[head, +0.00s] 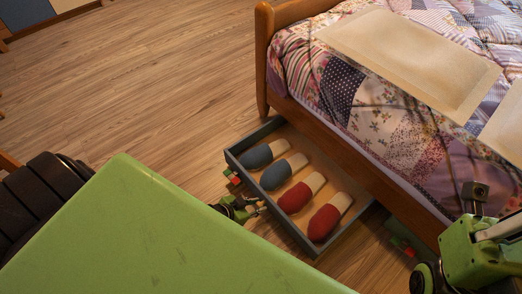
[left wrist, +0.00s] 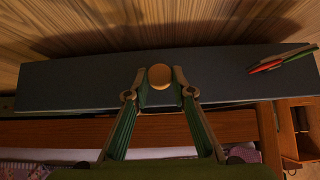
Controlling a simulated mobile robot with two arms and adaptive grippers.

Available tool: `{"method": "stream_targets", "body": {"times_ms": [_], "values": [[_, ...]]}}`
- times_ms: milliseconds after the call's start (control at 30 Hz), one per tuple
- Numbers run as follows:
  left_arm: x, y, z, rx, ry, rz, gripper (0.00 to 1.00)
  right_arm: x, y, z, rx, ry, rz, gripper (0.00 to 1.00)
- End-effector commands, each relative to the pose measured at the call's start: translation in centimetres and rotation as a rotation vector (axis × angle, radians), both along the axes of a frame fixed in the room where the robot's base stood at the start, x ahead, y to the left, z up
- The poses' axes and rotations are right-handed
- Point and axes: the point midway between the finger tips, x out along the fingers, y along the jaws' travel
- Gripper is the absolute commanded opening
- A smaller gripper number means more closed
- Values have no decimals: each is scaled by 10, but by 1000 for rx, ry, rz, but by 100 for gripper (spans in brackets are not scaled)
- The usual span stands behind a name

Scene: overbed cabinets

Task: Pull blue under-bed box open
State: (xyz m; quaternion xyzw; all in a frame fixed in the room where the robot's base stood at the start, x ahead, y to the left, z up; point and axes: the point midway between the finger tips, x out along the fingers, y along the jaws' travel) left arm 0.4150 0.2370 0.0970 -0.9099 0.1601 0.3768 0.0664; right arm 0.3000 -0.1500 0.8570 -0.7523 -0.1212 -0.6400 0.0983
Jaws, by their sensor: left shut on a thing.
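The under-bed box (head: 278,226), blue-grey with a pale wooden bottom, stands well out from under the bed, its inside showing. My left gripper (head: 250,208) is at the middle of its front, partly hidden by my green body. In the left wrist view, the box front (left wrist: 70,83) is a dark blue-grey band, and my left gripper (left wrist: 160,84) is shut on its round wooden knob (left wrist: 159,75). Part of my right arm shows at the lower right of the head view, but its finger state cannot be made out.
Several slippers lie in the box, blue ones (head: 256,156) and red ones (head: 295,198). The bed (head: 330,130) has a patchwork cover and a wooden frame. The wooden floor (head: 150,90) left of the box is clear. Red and green marks (left wrist: 283,60) show on the box front.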

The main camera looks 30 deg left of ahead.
Motion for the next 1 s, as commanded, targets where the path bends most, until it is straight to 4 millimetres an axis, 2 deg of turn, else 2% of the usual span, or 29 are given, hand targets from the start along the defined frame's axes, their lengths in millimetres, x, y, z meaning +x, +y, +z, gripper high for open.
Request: {"method": "stream_targets", "body": {"times_ms": [333, 367, 400, 767, 1000], "values": [[-1, 0, -1, 0, 1, 0, 0, 0, 0, 0, 0, 1, 0, 0], [-1, 0, -1, 0, 1, 0, 28, 0, 0, 0, 0, 1, 0, 0], [-1, 0, -1, 0, 1, 0, 38, 0, 0, 0, 0, 1, 1, 0], [-1, 1, 0, 0, 1, 0, 39, 1, 0, 0, -1, 2, 0, 0], [-17, 5, 14, 0, 2, -1, 39, 0, 0, 0, 1, 1, 0, 0]]}}
